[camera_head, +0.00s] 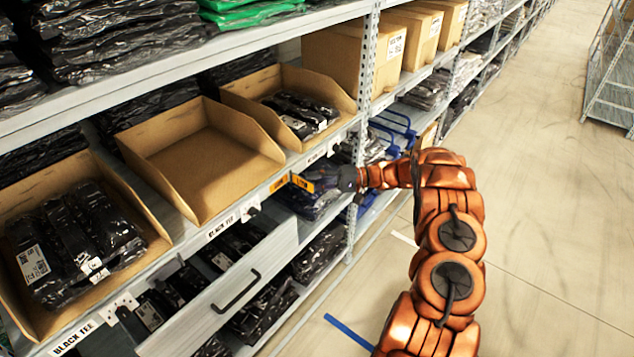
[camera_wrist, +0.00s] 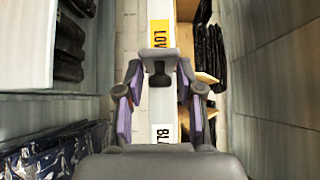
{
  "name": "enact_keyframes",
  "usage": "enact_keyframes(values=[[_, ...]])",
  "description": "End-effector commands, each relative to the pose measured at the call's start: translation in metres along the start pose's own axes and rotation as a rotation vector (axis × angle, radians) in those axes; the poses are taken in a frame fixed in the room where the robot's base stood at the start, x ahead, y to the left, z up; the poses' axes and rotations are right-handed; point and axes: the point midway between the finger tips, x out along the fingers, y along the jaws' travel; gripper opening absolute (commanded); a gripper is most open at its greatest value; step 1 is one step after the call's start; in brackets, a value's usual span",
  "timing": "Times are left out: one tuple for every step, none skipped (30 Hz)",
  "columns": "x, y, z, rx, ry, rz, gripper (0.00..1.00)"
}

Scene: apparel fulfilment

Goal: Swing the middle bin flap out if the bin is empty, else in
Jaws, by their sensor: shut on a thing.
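The middle bin (camera_head: 200,165) is an open cardboard tray on the shelf, and its visible floor is bare. An orange-yellow flap (camera_head: 302,183) with dark lettering stands out from the shelf rail near the right end of that bin's front. It also shows in the wrist view as a yellow panel (camera_wrist: 159,33), reading "LO…", just beyond the fingertips.
The left bin (camera_head: 22,192) and right bin (camera_head: 240,97) hold black bagged garments. A second orange piece (camera_head: 279,183) sits beside the flap on the rail. A pale drawer front (camera_head: 215,300) with a black handle protrudes below. The aisle floor (camera_head: 545,200) at right is clear.

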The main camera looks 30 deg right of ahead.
Motion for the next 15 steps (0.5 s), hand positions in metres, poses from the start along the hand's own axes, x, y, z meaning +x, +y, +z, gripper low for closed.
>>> enact_keyframes(values=[[0.0005, 0.0012, 0.0011, 0.002, -0.003, 0.001, 0.00], [0.0005, 0.0011, 0.0011, 0.002, -0.003, 0.001, 0.00], [0.0004, 0.0012, 0.0012, 0.002, -0.003, 0.001, 0.00], [0.0004, 0.0011, 0.0011, 0.002, -0.003, 0.001, 0.00], [0.0003, 0.0011, 0.0011, 0.002, -0.003, 0.001, 0.00], [0.0003, 0.0012, 0.0011, 0.002, -0.003, 0.001, 0.00], [0.0003, 0.0012, 0.0011, 0.002, -0.003, 0.001, 0.38], [0.0002, 0.0011, 0.0011, 0.002, -0.003, 0.001, 0.41], [0.0002, 0.0011, 0.0011, 0.002, -0.002, 0.000, 0.45], [0.0001, 0.0010, 0.0010, 0.002, -0.002, 0.000, 0.47], [0.0000, 0.0009, 0.0008, 0.002, -0.002, 0.000, 0.47], [-0.0001, 0.0008, 0.0007, 0.002, -0.001, 0.000, 0.47], [-0.0001, 0.0007, 0.0007, 0.002, -0.001, 0.000, 0.47], [-0.0002, 0.0006, 0.0006, 0.001, -0.001, 0.000, 0.47], [-0.0002, 0.0005, 0.0005, 0.001, 0.000, 0.000, 0.47]])
